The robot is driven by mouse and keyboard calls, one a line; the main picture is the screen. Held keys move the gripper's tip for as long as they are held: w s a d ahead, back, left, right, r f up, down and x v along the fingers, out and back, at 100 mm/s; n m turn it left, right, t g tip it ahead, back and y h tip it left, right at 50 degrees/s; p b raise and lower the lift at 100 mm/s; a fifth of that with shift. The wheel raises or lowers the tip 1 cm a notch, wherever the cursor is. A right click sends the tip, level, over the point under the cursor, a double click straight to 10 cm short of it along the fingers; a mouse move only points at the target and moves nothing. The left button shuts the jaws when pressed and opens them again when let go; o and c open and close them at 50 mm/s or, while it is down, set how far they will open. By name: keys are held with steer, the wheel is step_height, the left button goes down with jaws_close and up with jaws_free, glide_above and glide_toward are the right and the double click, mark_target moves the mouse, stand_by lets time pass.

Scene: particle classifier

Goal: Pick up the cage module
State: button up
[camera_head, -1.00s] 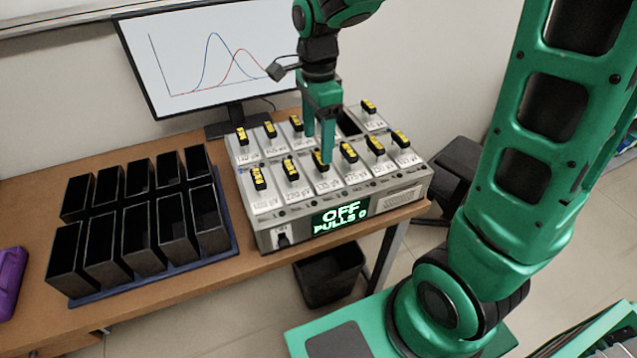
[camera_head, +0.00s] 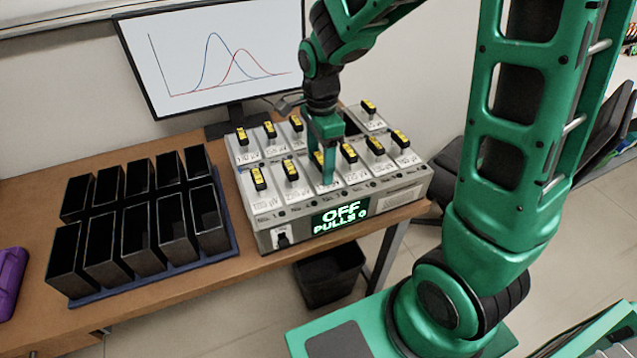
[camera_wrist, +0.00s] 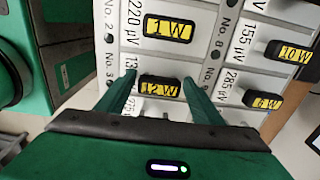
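Several light grey modules with black handles and yellow wattage labels sit in the classifier box (camera_head: 385,203), in two rows. My gripper (camera_head: 319,174) is over the front row. In the wrist view, my open gripper (camera_wrist: 159,78) has one finger on each side of the black handle labelled 12 W (camera_wrist: 160,87). Its module's printed label is partly hidden by the left finger. Whether the fingers touch the handle cannot be told. The frames do not show which module is the cage module. A 1 W handle (camera_wrist: 168,28) and a 6 W handle (camera_wrist: 262,100) are nearby.
The box's display (camera_head: 340,216) reads OFF and PULLS 0. Several empty black bins (camera_head: 122,240) stand on a blue tray to the left. A monitor (camera_head: 205,55) stands behind. A purple object (camera_head: 10,282) lies at the far left. A dark slot shows in the back row.

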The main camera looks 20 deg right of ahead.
jaws_close()
steer(key=shift+r, duration=0.15)
step_height(320, 180, up, 18)
stand_by(0.8)
